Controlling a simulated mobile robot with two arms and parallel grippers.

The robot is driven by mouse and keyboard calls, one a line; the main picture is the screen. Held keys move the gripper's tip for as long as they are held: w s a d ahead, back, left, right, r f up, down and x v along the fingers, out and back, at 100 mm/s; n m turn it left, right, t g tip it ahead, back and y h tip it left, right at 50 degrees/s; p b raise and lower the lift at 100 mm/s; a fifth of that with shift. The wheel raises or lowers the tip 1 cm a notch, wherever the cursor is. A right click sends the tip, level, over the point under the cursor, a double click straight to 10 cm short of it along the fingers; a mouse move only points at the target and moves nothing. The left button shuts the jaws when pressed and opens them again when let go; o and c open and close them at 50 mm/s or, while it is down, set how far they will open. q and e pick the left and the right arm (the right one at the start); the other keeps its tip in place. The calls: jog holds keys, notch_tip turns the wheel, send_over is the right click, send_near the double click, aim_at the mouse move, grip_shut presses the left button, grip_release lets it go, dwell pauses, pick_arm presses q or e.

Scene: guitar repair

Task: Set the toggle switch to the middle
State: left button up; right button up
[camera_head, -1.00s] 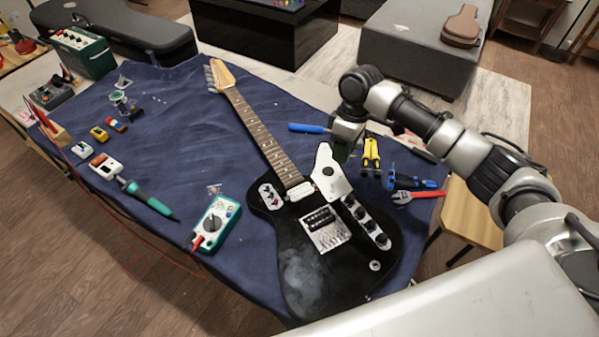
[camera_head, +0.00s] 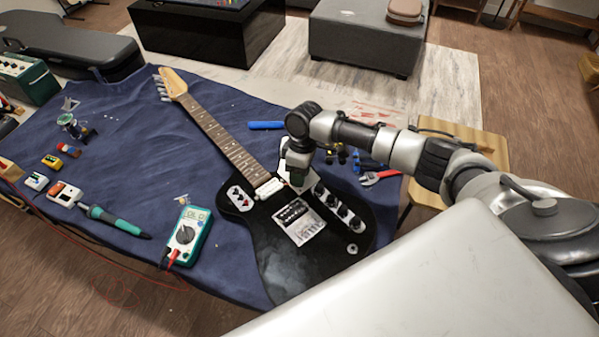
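A black electric guitar (camera_head: 275,259) lies on the blue cloth-covered table, its neck toward the upper left. A row of several dark knobs (camera_head: 339,211) runs along its body, next to a metal bridge (camera_head: 299,222). A plate with small dark controls (camera_head: 239,197) sits on the left side of the body. I cannot make out the toggle switch for certain. My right gripper (camera_head: 298,180) points down over the white plate near the neck joint and hides most of it. Its fingers are too small and dark to tell open from shut. My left gripper is not in view.
A green multimeter (camera_head: 187,236) and a soldering iron (camera_head: 114,219) lie left of the guitar. A blue-handled tool (camera_head: 266,125) lies behind my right gripper. Red-handled pliers or a wrench (camera_head: 379,177) lie beyond my forearm. The cloth left of the neck is mostly clear.

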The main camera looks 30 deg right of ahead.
jog(key=shift+c, duration=0.3)
grip_shut()
jog(key=shift+s+r+t+p, duration=0.3)
jog(key=shift+t+p, duration=0.4)
jog(key=shift+p, duration=0.4)
jog(key=shift+s+d+f+t+y+p, duration=0.1)
jog(key=shift+s+t+y+p, duration=0.15)
jog(key=shift+t, duration=0.2)
jog(key=shift+f+t+y+p, duration=0.1)
jog(key=shift+t+y+p, duration=0.05)
jog(key=shift+t+p, duration=0.25)
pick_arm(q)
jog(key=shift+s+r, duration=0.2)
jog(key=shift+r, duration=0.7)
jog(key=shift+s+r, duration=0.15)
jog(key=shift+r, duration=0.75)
pick_arm(e)
jog(key=shift+t, duration=0.75)
jog(key=shift+o, duration=0.3)
grip_release()
